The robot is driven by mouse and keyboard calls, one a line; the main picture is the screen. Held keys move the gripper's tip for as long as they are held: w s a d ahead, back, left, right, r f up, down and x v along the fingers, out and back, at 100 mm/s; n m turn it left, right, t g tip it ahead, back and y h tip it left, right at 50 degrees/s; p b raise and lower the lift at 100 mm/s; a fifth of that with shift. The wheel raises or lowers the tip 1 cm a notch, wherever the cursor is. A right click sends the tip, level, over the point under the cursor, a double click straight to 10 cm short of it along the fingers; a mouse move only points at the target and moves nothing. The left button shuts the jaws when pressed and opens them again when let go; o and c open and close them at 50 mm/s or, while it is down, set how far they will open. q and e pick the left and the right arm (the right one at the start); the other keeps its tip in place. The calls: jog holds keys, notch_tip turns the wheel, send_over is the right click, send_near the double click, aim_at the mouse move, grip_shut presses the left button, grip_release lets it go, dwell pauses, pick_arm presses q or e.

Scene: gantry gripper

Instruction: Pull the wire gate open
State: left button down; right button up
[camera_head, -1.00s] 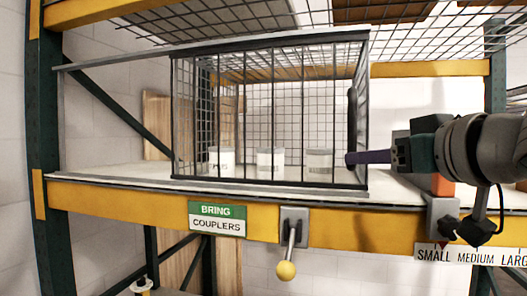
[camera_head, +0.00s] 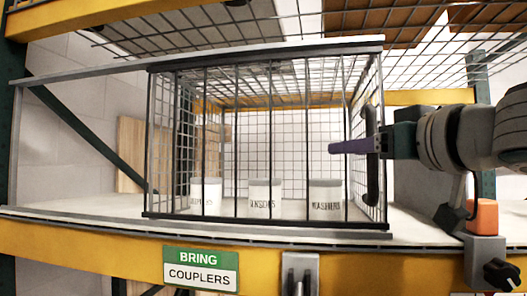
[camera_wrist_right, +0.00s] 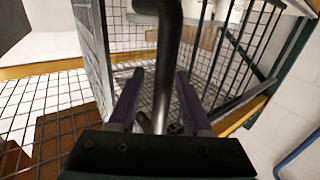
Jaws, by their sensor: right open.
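The wire gate (camera_head: 236,150) has black vertical bars and closes the front of the cage. Its black handle (camera_head: 371,178) stands upright at the gate's right end; it also shows as a thick dark bar in the right wrist view (camera_wrist_right: 167,40). My right gripper (camera_head: 332,147) reaches in from the right, its purple fingers level with the handle's middle and crossing it. In the wrist view the handle runs between the spread fingers of this gripper (camera_wrist_right: 159,82). Contact cannot be told. My left gripper is not in view.
White labelled tubs, including one (camera_head: 264,197), stand behind the bars. Grey rails (camera_head: 75,219) run left past the gate, with open shelf there. A sign (camera_head: 201,268) reads "BRING COUPLERS". An orange block (camera_head: 482,216) sits below my right arm. Wire mesh hangs above.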

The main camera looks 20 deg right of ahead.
jog(key=shift+s, duration=0.1)
grip_shut()
dwell(0.3)
dwell(1.1)
